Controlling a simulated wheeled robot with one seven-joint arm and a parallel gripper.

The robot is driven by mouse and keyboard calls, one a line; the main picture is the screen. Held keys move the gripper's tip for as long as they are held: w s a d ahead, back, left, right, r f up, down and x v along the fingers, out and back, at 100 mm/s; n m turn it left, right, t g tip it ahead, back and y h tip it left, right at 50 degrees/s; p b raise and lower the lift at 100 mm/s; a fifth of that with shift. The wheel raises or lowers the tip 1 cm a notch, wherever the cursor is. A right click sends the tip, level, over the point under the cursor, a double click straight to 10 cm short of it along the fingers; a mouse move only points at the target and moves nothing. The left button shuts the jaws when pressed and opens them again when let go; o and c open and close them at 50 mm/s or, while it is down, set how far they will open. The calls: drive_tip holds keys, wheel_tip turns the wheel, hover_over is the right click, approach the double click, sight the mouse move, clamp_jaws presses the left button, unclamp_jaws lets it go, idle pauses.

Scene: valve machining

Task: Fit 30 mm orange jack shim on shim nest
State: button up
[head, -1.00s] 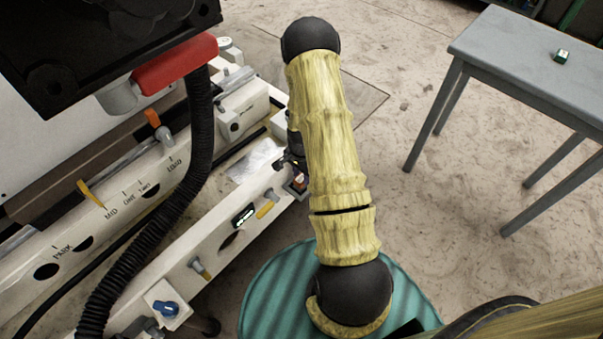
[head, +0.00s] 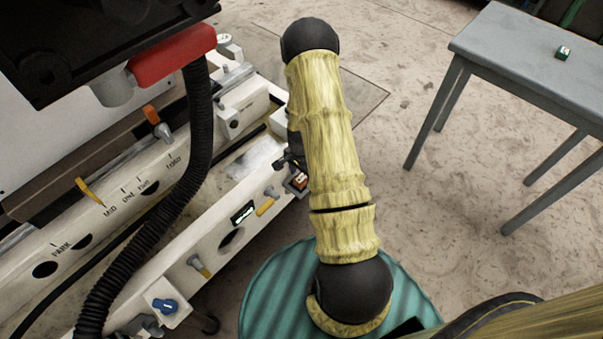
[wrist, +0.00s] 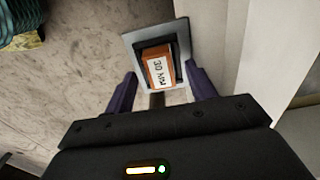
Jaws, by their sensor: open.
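The orange jack shim (wrist: 157,70), with a white "30 MM" label, lies inside the grey square frame of the shim nest (wrist: 133,43) in the wrist view. It sits slightly turned over the dark recess; I cannot tell whether it is fully seated. In the head view the shim (head: 300,181) shows at the end of the cream machine rail, partly behind my arm. My gripper (wrist: 160,78) is open, its two dark fingers apart on either side of the shim's near end, with visible gaps. In the head view the gripper (head: 291,160) is mostly hidden by my arm.
The cream machine bed (head: 215,250) with knobs and levers runs along the left. A black hose (head: 197,130) hangs in front of it. A grey table (head: 500,50) with a small green-and-white block (head: 563,53) stands at the right. Open floor lies between.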

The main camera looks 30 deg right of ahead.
sight(302, 178)
wheel_tip(302, 178, up, 17)
drive_tip(key=p, duration=0.6)
drive_tip(key=shift+r, duration=0.2)
idle(0.7)
